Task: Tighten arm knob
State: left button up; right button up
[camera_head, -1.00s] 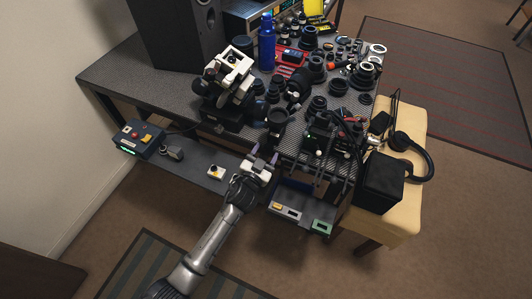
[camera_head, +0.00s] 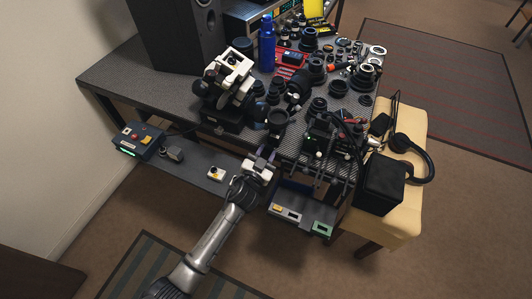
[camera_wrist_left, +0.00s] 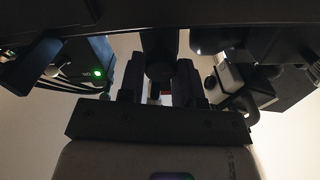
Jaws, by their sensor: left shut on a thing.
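My left gripper (camera_head: 266,153) is at the front edge of the dark workbench (camera_head: 130,78), just below a black round holder on an arm (camera_head: 278,117). In the left wrist view, a dark knob-like cylinder (camera_wrist_left: 160,58) hangs down between the two fingers (camera_wrist_left: 160,82). The fingers are shut on this arm knob from below. Its upper end is hidden under the dark bench or arm part above it. My right gripper is not in view.
A white and black instrument (camera_head: 230,75) stands left of the holder. A blue bottle (camera_head: 267,44) and many lens parts crowd the bench. A control box (camera_head: 138,140) is at left. Headphones (camera_head: 412,150) and a black box (camera_head: 381,182) lie on a cream stool at right.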

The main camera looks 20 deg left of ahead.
pick_arm(q)
jog(key=shift+m, duration=0.3)
jog(key=m+p, duration=0.1)
jog(key=m, duration=0.2)
jog(key=m+p, duration=0.1)
jog(key=m, duration=0.3)
jog(key=shift+m, duration=0.4)
jog(key=m, duration=0.9)
jog(key=shift+p, duration=0.3)
jog(key=shift+m, duration=0.4)
jog(key=o, duration=0.9)
